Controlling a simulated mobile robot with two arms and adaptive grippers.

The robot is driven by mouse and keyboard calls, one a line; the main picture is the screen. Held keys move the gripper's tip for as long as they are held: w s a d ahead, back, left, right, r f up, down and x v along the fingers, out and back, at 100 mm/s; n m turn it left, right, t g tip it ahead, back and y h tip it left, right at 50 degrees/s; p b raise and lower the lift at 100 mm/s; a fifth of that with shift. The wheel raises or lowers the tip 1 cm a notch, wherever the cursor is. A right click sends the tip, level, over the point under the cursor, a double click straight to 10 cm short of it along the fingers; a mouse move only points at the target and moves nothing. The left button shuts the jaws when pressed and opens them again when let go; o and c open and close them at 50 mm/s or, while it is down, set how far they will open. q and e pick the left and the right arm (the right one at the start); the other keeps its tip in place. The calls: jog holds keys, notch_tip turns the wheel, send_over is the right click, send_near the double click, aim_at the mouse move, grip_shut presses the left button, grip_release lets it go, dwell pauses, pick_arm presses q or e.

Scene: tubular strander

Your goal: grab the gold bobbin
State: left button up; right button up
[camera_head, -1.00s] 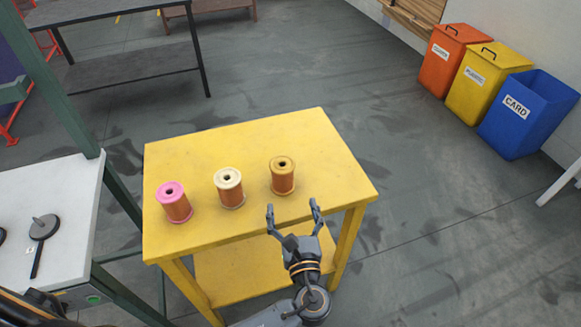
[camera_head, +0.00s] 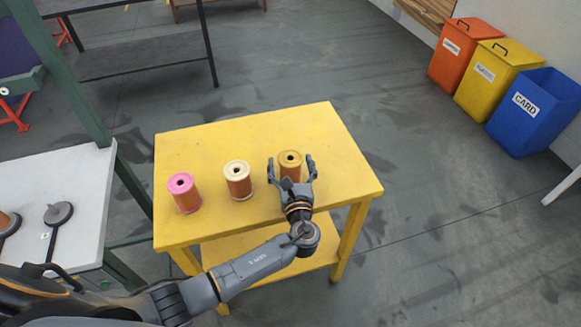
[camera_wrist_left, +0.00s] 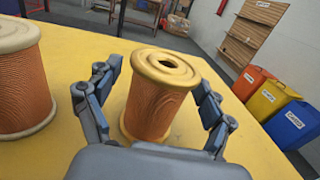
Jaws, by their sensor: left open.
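The gold bobbin (camera_head: 290,161), wound with copper-coloured wire, stands upright near the right side of the yellow table (camera_head: 215,148). My left gripper (camera_head: 291,168) is open, with one finger on either side of the gold bobbin. In the left wrist view the gold bobbin (camera_wrist_left: 158,92) stands between the open fingers (camera_wrist_left: 158,98), and gaps seem to show beside it. Its lower near part is partly hidden by the gripper in the head view. My right gripper is not in view.
A cream bobbin (camera_head: 238,180) and a pink bobbin (camera_head: 184,193) stand to the left on the same table. A white-topped bench (camera_head: 75,185) is at the left. Orange, yellow and blue bins (camera_head: 533,112) stand at the far right.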

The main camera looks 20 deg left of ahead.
pick_arm(q)
grip_shut()
jog(key=shift+r, duration=0.15)
jog(key=shift+r, duration=0.1)
